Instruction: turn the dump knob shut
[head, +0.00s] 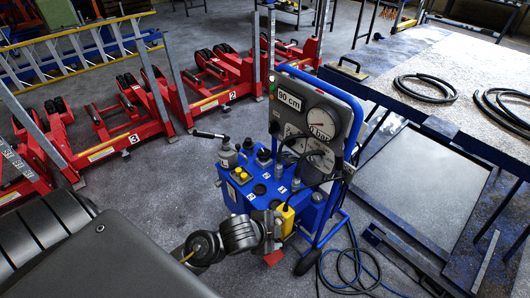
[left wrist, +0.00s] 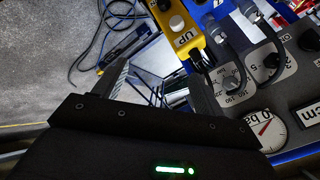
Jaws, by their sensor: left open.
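The blue control trolley (head: 242,207) stands in the middle of the head view, with black knobs and fittings on its top. I cannot read which is the dump knob. My left gripper (head: 276,232) is at the near side of the trolley, next to a yellow pendant (head: 288,218). In the left wrist view the left gripper (left wrist: 160,88) is open, with nothing between its fingers. The yellow pendant (left wrist: 179,27) with an UP button lies beyond the right finger, beside a grey-plated dial (left wrist: 229,82). My right gripper is out of view.
A gauge panel (head: 318,112) rises behind the trolley top. Black hoses (head: 345,268) lie on the floor to its right. Red jack units (head: 110,130) stand at the left, and a workbench (head: 450,70) with coiled hoses stands at the right.

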